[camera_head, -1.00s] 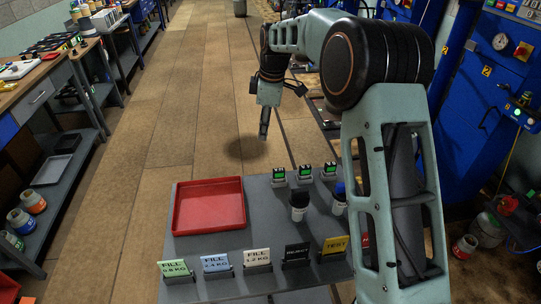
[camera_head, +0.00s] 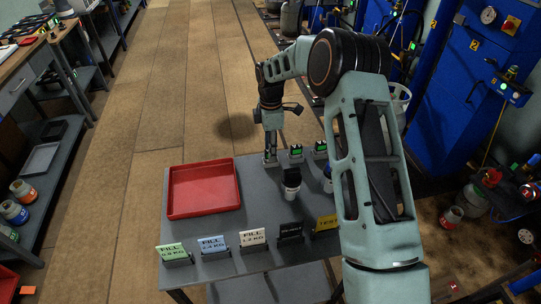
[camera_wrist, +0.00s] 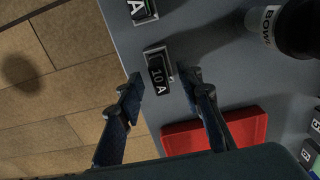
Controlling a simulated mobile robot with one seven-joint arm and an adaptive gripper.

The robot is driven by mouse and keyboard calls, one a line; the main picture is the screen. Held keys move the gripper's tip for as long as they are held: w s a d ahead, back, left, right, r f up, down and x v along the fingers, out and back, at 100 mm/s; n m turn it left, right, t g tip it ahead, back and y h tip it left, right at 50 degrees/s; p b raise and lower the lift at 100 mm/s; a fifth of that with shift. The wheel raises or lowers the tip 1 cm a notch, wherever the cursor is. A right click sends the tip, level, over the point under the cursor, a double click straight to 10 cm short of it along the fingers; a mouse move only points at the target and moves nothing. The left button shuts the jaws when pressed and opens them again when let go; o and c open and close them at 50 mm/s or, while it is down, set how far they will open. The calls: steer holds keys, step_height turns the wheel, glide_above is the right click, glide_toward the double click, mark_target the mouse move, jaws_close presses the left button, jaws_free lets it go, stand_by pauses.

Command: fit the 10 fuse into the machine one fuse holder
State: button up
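The 10 fuse (camera_wrist: 157,76) is a small black block marked "10 A" in a grey stand near the edge of the grey cart top (camera_head: 255,215). In the wrist view my gripper (camera_wrist: 161,80) is open, with one finger on each side of the fuse. I cannot tell whether either finger touches it. In the head view my gripper (camera_head: 270,153) points down at the leftmost of the fuse stands, at the cart's far edge. I cannot make out the machine one fuse holder.
Two more fuses (camera_head: 296,152) (camera_head: 320,148) stand to the right, beside my arm. A red tray (camera_head: 203,213) lies at left. A black-capped bottle (camera_head: 291,183) stands close by. Label cards (camera_head: 252,238) line the near edge. Blue machines (camera_head: 470,95) stand at right.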

step_height(320, 180, down, 2)
jaws_close()
stand_by(0.4)
